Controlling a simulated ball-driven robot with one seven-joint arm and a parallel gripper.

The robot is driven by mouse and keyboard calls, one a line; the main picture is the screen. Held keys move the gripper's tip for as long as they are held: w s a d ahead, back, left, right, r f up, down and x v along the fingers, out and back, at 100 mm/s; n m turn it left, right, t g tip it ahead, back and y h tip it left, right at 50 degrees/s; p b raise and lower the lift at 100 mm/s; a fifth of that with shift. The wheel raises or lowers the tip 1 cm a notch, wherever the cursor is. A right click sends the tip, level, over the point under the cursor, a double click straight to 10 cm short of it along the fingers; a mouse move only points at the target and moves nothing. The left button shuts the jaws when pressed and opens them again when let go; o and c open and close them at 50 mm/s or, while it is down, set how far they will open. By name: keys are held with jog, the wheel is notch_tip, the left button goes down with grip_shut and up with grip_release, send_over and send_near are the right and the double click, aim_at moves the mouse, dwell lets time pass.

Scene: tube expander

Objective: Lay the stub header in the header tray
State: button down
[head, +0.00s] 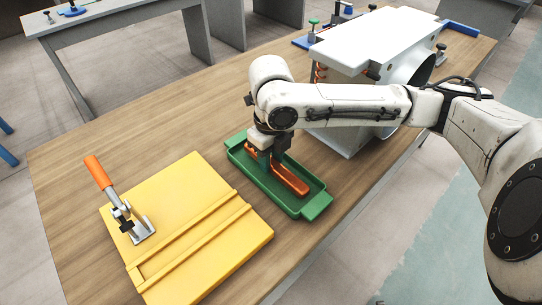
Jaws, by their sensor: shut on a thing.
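The green header tray (318,205) lies lengthwise on the wooden table, left of the white machine. An orange bar, which I take as the stub header (291,179), is in or just above this tray. Its near end points towards the tray's front handle. More orange with small stubs shows at the far side of my gripper. My gripper (265,158) points down over the far half of the tray and is shut on the header. The fingers partly hide the header's middle. I cannot tell if the header touches the tray floor.
A yellow board (190,225) with grooves and an orange-handled toggle clamp (118,200) lies at the left. The white machine (375,45) stands at the back right, behind my arm. Bare table (130,115) lies behind the board.

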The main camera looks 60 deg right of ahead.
jog(key=shift+f+b, duration=0.45)
jog(key=shift+f, duration=0.1)
dwell(0.9)
jog(key=c, duration=0.7)
grip_release()
jog(key=shift+r+p, duration=3.4)
jog(key=shift+r, duration=0.85)
